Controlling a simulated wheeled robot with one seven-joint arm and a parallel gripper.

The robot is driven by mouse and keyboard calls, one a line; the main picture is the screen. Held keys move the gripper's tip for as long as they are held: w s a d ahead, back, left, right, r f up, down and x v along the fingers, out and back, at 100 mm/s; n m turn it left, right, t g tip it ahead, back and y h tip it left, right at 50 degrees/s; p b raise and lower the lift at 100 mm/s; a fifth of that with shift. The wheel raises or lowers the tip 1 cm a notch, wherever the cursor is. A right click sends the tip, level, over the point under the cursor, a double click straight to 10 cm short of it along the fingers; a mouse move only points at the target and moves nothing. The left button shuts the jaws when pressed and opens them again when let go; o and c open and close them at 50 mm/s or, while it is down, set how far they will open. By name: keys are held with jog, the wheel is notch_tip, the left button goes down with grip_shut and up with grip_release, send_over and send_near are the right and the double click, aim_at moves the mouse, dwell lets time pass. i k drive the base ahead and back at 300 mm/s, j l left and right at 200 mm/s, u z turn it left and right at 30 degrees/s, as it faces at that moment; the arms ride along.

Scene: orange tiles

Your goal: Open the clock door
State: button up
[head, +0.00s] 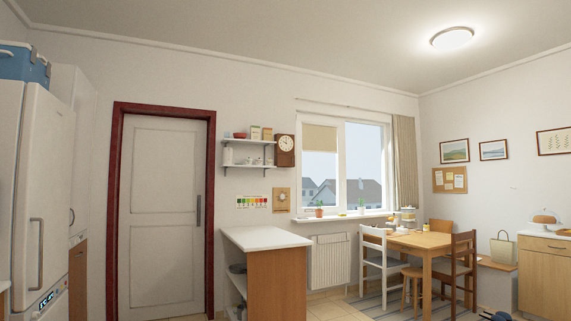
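The clock (285,150) hangs on the far wall, between the small wall shelves and the window. My gripper is not in view.
A white-topped wooden counter (265,239) stands below the shelves (249,141) and the clock. A radiator (330,262) is under the window. A dining table (423,240) with chairs stands at right. A fridge (37,200) is at left, near a closed red-framed door (160,215).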

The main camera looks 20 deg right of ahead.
aim_at(283, 159)
jog(key=i+l+z, duration=1.1)
jog(key=i, duration=0.6)
jog(key=i+j+z, duration=0.15)
jog(key=i+z, duration=0.3)
jog(key=i, duration=0.65)
jog(key=i+z, duration=0.25)
jog(key=i, duration=0.5)
jog(key=i+z, duration=0.3)
jog(key=i, duration=0.4)
jog(key=i+u, duration=0.6)
jog(key=i+j+u, duration=0.1)
jog(key=i+u, duration=0.15)
jog(key=u, duration=0.2)
jog(key=i+u, duration=0.25)
jog(key=u, duration=0.2)
jog(key=i+l+u, duration=0.1)
jog(key=i+u, duration=0.15)
jog(key=u, duration=0.2)
